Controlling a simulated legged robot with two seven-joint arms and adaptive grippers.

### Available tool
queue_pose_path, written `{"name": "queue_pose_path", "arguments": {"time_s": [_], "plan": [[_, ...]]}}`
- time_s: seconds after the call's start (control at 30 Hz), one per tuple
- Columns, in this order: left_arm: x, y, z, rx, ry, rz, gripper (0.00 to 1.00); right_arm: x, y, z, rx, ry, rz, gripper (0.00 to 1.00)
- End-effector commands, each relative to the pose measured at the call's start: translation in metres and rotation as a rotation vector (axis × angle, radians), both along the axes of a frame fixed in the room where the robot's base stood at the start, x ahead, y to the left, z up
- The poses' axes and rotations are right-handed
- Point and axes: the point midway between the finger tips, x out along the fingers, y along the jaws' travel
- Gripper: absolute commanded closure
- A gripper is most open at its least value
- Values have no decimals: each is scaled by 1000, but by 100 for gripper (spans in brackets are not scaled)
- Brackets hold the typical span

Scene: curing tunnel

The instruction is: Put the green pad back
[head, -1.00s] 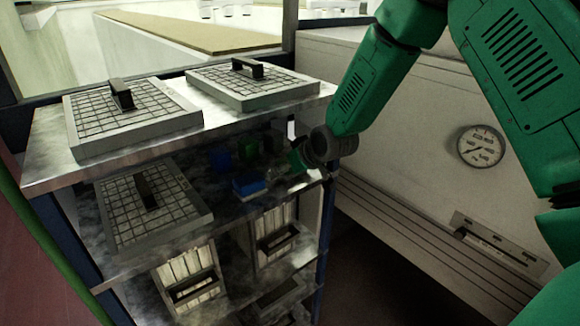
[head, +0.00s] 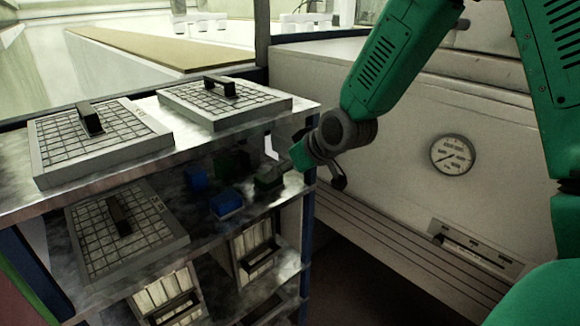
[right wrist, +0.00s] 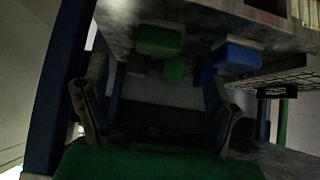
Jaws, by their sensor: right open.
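The green pad (head: 268,178) rests on the second shelf near its right end, close to the shelf post. A blue pad (head: 225,203) lies to its left and nearer the front. My right gripper (head: 300,155) is at the right end of the shelf, just beside the green pad. In the right wrist view its two fingers are spread and empty (right wrist: 158,78). There the green pad (right wrist: 160,40) shows beyond the fingers, on the shelf surface, with the blue pad (right wrist: 237,55) to its right. My left gripper is not in view.
A dark blue block (head: 196,178) and a dim green block (right wrist: 175,69) stand farther back on the same shelf. A gridded tray (head: 120,228) with a handle fills the shelf's left part. Two more trays (head: 224,102) are on the top shelf above. A wall with a gauge (head: 452,154) is at right.

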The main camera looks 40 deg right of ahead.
Motion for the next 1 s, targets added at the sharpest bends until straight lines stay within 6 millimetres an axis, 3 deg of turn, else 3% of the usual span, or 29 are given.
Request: {"name": "queue_pose_path", "arguments": {"time_s": [0.23,0.37,0.47,0.6,0.7,0.8,0.9,1.0], "plan": [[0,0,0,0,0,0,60,-8,-1,2,2,7,0,21],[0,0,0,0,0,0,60,-25,11,-40,-1,84,0,21],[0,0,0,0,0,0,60,-58,29,-102,-7,203,-2,21],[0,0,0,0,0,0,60,-135,57,-193,-19,399,-8,21],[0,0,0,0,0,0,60,-198,74,-240,-29,527,-13,21],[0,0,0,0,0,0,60,-253,85,-270,-39,628,-15,21],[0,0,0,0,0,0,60,-292,91,-286,-45,695,-15,21],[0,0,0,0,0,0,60,-311,94,-294,-49,728,-16,21]]}}
